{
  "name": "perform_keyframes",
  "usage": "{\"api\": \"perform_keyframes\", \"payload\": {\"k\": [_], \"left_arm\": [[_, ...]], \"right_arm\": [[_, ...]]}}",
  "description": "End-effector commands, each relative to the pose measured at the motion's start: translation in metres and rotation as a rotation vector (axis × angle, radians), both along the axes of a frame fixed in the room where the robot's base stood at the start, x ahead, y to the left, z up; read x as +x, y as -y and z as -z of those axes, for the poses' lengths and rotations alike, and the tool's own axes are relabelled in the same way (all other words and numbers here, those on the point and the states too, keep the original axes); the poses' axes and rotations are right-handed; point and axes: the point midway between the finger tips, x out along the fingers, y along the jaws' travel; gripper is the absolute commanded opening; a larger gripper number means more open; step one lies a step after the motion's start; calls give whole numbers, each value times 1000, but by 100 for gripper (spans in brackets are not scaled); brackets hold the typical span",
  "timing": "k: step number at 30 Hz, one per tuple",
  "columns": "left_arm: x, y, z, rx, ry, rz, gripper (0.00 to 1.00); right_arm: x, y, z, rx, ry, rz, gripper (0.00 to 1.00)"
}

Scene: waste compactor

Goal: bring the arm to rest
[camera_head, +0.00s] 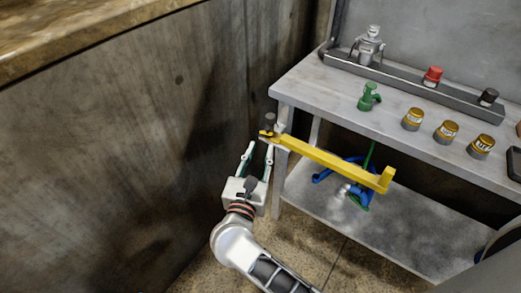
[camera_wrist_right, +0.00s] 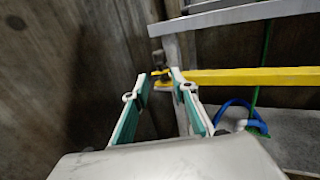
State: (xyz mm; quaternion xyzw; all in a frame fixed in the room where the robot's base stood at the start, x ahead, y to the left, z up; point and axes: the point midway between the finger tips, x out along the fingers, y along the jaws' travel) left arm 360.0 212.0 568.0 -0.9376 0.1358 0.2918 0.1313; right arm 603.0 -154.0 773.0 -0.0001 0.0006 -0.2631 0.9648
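My right gripper (camera_head: 257,150) reaches up from the bottom of the head view, with its two fingers spread and nothing between them. Its fingers also show in the right wrist view (camera_wrist_right: 152,85), apart and empty. A yellow bar (camera_head: 330,162) runs along the front of the metal bench, just beyond and to the right of the fingertips. The bar's left end, with a dark knob (camera_head: 269,122), lies close past the fingertips; I cannot tell whether they touch. My left gripper is not in view.
The metal bench (camera_head: 310,96) carries a green object (camera_head: 369,97), several gold-topped cans (camera_head: 446,131), a red knob (camera_head: 433,76) and a silver figure (camera_head: 369,46). Blue and green tubing (camera_head: 322,176) lies on the lower shelf. A stained wall (camera_head: 120,140) stands left of the gripper.

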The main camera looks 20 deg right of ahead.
Motion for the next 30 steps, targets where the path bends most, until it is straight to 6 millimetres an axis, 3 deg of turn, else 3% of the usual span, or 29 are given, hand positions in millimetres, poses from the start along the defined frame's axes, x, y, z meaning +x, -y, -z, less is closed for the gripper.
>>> {"api": "perform_keyframes", "payload": {"k": [10, 14, 18, 22, 26, 30], "left_arm": [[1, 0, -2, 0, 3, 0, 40], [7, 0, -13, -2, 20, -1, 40], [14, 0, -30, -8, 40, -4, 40], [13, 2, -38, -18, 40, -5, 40], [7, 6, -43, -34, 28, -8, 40], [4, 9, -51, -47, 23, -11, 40]], "right_arm": [[0, 1, -2, -20, 0, -3, 26], [-6, 6, -23, -199, 0, -35, 26], [-24, 3, -55, -636, -28, -105, 26], [-48, -13, -64, -1140, -92, -181, 26], [-77, -32, -42, -1653, -181, -272, 26], [-119, -37, 11, -2215, -285, -407, 26]]}}
